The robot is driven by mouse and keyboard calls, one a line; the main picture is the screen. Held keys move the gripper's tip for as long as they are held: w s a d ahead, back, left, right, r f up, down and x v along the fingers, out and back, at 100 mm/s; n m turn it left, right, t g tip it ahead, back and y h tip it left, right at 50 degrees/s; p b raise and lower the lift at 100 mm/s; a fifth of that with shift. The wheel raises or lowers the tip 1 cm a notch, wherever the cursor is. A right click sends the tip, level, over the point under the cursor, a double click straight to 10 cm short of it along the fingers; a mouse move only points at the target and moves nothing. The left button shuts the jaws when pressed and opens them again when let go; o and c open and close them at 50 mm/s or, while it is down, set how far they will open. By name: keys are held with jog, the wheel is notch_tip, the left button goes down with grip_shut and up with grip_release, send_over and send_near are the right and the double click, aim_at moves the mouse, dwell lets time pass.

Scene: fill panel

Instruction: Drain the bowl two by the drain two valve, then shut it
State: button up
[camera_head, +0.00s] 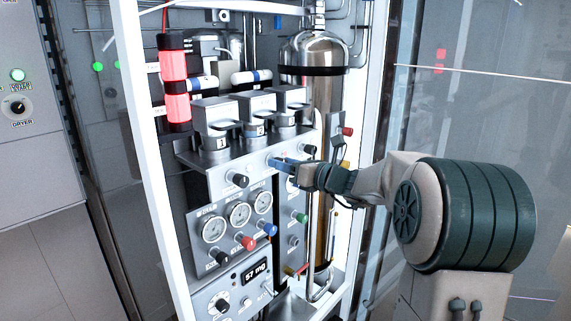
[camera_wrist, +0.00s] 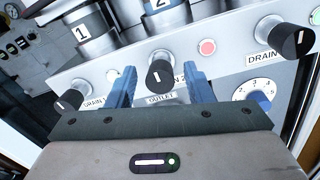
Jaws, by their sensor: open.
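The drain two valve is a black knob (camera_wrist: 160,78) with an upright white mark, in the middle of the wrist view. Its label is partly covered; "N 2" shows beside it. My gripper (camera_wrist: 159,70) is open, with one blue finger on each side of this knob; contact cannot be told. In the head view my gripper (camera_head: 281,163) is at the panel and hides the knob. Bowl two (camera_wrist: 160,8), marked 2, sits above the knob, cut off by the frame's top. It also shows in the head view (camera_head: 254,130); its liquid level cannot be seen.
The drain one knob (camera_wrist: 69,101) is left of my fingers and the drain three knob (camera_wrist: 292,38) is right. A red round lamp (camera_wrist: 207,47) is close to the right finger. Gauges (camera_head: 239,214) and a display reading 57 mg (camera_head: 257,271) are lower down.

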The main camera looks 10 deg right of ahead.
jog(key=shift+c, duration=0.4)
jog(key=c, duration=0.9)
